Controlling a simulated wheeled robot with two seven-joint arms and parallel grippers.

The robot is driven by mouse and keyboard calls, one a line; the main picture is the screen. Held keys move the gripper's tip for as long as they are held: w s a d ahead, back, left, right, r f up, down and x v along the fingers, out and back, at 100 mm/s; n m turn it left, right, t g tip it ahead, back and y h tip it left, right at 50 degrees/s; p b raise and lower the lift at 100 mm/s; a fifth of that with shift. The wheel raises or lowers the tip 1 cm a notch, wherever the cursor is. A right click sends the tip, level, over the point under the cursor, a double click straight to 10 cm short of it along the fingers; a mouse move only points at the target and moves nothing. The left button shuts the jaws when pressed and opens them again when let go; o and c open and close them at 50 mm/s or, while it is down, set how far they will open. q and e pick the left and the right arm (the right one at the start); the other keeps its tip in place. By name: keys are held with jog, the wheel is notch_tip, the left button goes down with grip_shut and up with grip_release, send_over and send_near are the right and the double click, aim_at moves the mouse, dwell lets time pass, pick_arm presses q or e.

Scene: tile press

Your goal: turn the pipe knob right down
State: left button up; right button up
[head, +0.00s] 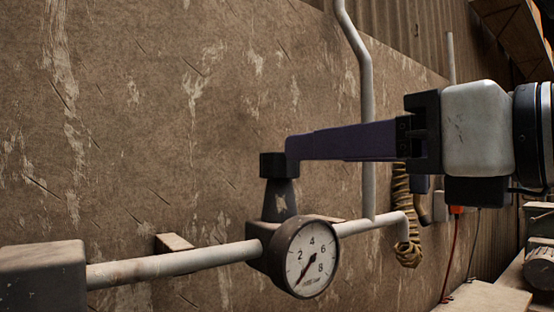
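A dark round knob (279,165) sits on top of a dark tapered valve body (280,200) on the grey horizontal pipe (175,268). My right gripper (294,148) reaches in from the right, and its long purple fingers end at the knob's right side. The fingers are seen edge-on and overlap, so the gap between them is hidden. I cannot tell whether they grip the knob or only touch it. A round gauge (312,257) with a white dial is mounted just below the valve, its needle pointing to the lower left. My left gripper is out of view.
A brown, scuffed wall (150,120) stands close behind the pipe. A vertical pipe (367,120) rises behind my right gripper's fingers. A coiled hose (407,225) hangs right of the gauge. A grey box (42,278) ends the pipe at left. Space above the knob is clear.

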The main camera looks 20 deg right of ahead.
aim_at(280, 154)
jog(key=p+x, duration=0.1)
jog(key=x, duration=0.7)
jog(key=shift+w+a, duration=0.2)
jog(key=shift+a, duration=0.05)
jog(key=shift+w+a, duration=0.2)
jog(key=shift+w, duration=0.3)
jog(key=c, duration=1)
jog(key=shift+f+n+y, duration=0.1)
jog(key=shift+n+y, duration=0.2)
jog(key=shift+y, duration=0.2)
jog(key=shift+c, duration=0.2)
